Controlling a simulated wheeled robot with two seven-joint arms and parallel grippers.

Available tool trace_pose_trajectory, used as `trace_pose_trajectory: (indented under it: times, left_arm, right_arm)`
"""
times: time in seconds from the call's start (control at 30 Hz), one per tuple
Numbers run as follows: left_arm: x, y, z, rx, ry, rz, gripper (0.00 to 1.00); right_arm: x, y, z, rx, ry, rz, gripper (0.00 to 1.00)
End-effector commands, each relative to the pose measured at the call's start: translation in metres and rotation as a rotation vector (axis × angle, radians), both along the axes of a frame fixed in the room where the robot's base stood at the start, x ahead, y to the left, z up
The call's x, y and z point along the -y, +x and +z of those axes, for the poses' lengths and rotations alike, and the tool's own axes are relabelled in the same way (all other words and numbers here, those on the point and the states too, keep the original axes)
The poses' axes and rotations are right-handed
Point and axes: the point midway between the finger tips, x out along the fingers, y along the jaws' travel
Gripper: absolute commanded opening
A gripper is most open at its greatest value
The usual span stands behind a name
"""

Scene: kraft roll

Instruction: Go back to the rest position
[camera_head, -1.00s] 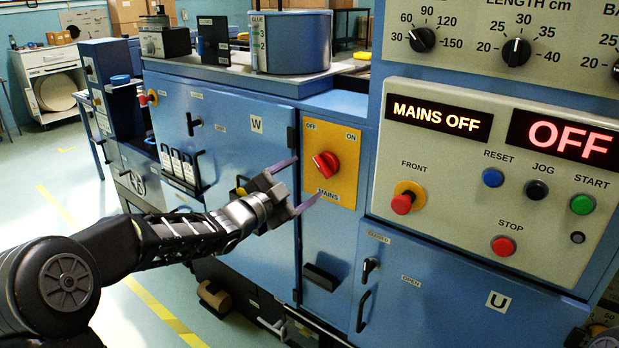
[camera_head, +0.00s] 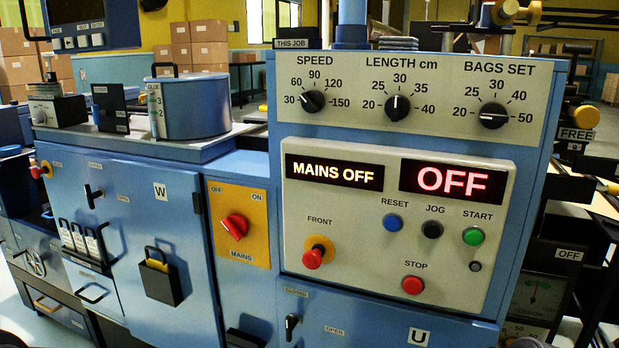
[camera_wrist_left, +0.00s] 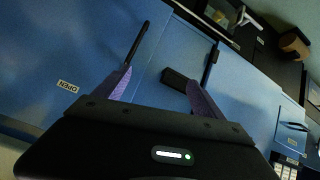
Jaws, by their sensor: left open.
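My left gripper (camera_wrist_left: 162,88) shows in the left wrist view with its two purple fingers apart and nothing between them. Beyond the fingers are blue cabinet fronts with dark handles; the gripper looks clear of them, though the gap is hard to judge. Neither gripper shows in the head view. The red mains switch (camera_head: 235,227) sits on its yellow plate (camera_head: 252,254) between OFF and ON. The lit displays read MAINS OFF (camera_head: 335,173) and OFF (camera_head: 452,184).
A blue glue pot (camera_head: 190,108) stands on the machine top. A black holder (camera_head: 160,285) sticks out from door W.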

Motion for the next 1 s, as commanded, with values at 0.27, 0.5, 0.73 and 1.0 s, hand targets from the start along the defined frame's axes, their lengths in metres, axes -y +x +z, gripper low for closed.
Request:
trace_pose_trajectory:
  times: [0.27,0.5,0.73,1.0]
  left_arm:
    - [0.067,-0.184,-0.120,-0.569,-0.157,0.110,0.80]
    - [0.095,-0.298,-0.147,-0.834,-0.147,0.100,0.80]
    - [0.104,-0.313,-0.149,-0.863,-0.135,0.069,0.80]
    - [0.103,-0.312,-0.150,-0.861,-0.136,0.069,0.80]
  right_arm:
    - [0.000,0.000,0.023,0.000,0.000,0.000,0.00]
    - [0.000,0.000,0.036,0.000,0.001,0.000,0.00]
    - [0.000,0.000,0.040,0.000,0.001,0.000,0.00]
    - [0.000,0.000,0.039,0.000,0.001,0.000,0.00]
